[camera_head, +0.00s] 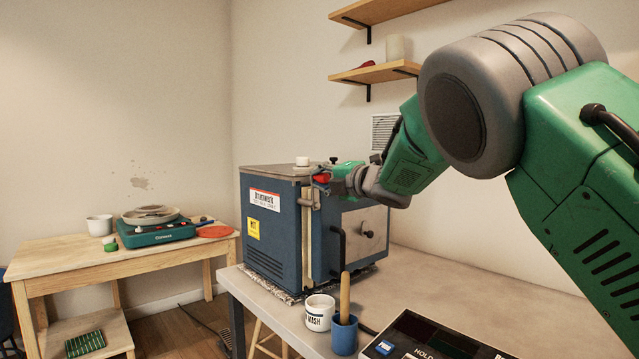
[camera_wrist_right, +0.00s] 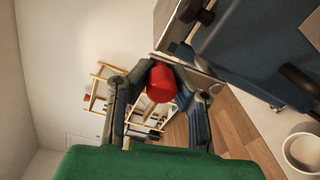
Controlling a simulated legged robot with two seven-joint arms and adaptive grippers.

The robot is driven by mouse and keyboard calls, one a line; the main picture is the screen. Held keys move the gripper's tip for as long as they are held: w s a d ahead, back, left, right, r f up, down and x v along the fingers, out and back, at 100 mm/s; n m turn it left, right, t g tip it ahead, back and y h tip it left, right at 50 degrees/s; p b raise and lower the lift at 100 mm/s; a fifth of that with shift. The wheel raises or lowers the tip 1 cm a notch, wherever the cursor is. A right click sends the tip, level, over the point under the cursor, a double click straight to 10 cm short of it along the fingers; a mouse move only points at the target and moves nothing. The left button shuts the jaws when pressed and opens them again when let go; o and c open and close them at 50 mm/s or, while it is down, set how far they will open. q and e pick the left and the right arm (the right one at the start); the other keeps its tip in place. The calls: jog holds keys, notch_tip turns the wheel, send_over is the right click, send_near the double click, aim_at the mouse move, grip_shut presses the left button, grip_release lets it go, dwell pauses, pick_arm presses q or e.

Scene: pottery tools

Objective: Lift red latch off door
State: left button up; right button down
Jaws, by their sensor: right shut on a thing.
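The red latch (camera_head: 321,178) is at the upper front edge of a blue kiln (camera_head: 268,215). In the right wrist view the red latch (camera_wrist_right: 160,84) sits between the two fingers of my right gripper (camera_wrist_right: 163,75), which is shut on it. In the head view my right gripper (camera_head: 330,179) reaches in from the right at the kiln's top corner. Its fingers partly hide the latch. I cannot tell whether the latch still touches its mount. The kiln door (camera_head: 362,235) has a dark handle (camera_head: 338,250) and looks closed. My left gripper is not in view.
A white mug (camera_head: 319,312) and a blue cup (camera_head: 344,335) with a wooden handle stand on the grey table (camera_head: 440,275) before the kiln. A control panel (camera_head: 425,340) is at the front. A wooden table (camera_head: 60,262) stands left. Shelves (camera_head: 375,73) hang above.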

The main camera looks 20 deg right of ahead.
jog(key=shift+f, duration=0.3)
jog(key=c, duration=1.5)
grip_release()
jog(key=shift+o, duration=0.8)
jog(key=shift+d+r, duration=0.15)
jog(key=shift+s, duration=0.2)
jog(key=v, duration=1.1)
jog(key=shift+s, duration=0.25)
jog(key=shift+d, duration=0.1)
